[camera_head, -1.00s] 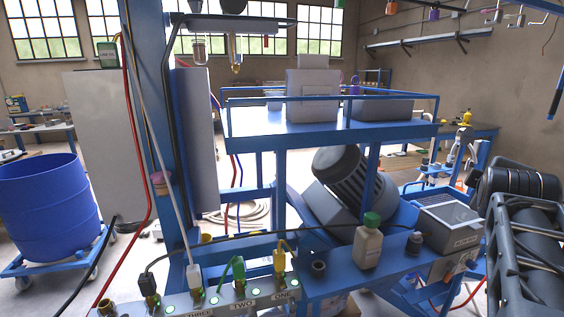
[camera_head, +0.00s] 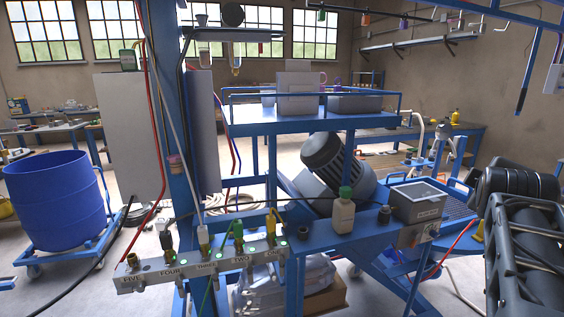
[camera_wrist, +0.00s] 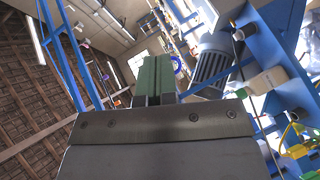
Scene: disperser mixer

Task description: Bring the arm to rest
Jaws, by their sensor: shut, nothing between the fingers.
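My arm (camera_head: 530,250) is folded at the right edge of the head view, with dark links beside the blue machine frame. My gripper is outside the head view. In the wrist view my gripper (camera_wrist: 158,75) shows as two green fingers pressed together, shut and empty. It points up into the room, apart from the machine. The motor (camera_wrist: 212,62) and the blue frame lie to its right in that view.
The blue machine frame (camera_head: 176,110) carries a panel of numbered valves (camera_head: 200,264), a green-capped bottle (camera_head: 344,213) and a grey box (camera_head: 417,202). A blue drum (camera_head: 55,200) stands on a trolley at left.

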